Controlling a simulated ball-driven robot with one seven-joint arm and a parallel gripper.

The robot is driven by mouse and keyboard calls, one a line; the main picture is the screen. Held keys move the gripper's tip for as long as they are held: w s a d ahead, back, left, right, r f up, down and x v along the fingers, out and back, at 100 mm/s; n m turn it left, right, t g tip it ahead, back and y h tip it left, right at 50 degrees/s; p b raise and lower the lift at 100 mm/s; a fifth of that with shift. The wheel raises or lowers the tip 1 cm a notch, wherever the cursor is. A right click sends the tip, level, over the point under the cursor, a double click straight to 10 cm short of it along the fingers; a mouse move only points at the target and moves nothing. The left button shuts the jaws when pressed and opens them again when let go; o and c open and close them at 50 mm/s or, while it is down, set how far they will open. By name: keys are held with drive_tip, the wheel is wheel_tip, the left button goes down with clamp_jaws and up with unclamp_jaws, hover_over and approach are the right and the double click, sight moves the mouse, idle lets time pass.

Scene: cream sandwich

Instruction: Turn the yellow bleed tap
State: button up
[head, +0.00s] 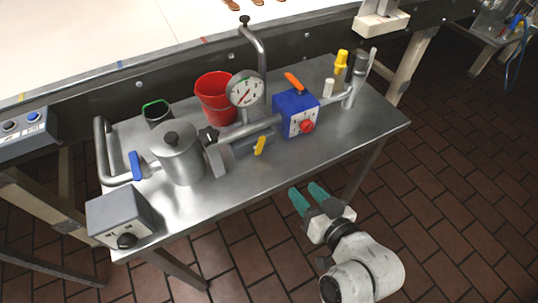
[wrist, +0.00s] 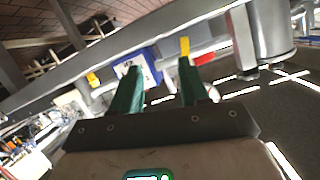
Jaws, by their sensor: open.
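A small yellow lever (head: 260,145) hangs under the horizontal pipe at the table's front, left of the blue box; it also shows in the wrist view (wrist: 185,46). A second yellow handle (head: 341,61) stands upright at the table's right end, also in the wrist view (wrist: 93,79). I cannot tell for certain which is the bleed tap. My gripper (head: 307,191) has green fingers, is open and empty, and is off the table's front edge, apart from both. In the wrist view the yellow lever appears beyond the right finger.
The steel table (head: 205,200) carries a blue box (head: 294,121) with a red knob, a gauge (head: 244,90), a red bucket (head: 214,100), a metal pot (head: 177,150) and a grey box (head: 118,216). A conveyor (head: 120,25) runs behind. Tiled floor is clear in front.

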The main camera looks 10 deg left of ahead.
sight(262, 141)
drive_tip(key=w+a+t, duration=0.1)
drive_tip(key=w+a, duration=0.2)
drive_tip(key=w+a+r+t+y, duration=0.1)
drive_tip(key=w+a, duration=0.3)
drive_tip(key=w+a+r+t+y, duration=0.1)
drive_tip(key=w+a, duration=0.3)
drive_tip(key=shift+w+r+p, duration=0.1)
drive_tip(key=shift+w+p, duration=0.05)
drive_tip(key=shift+p, duration=0.15)
drive_tip(key=shift+d, duration=0.1)
drive_tip(key=shift+c, duration=0.2)
clamp_jaws()
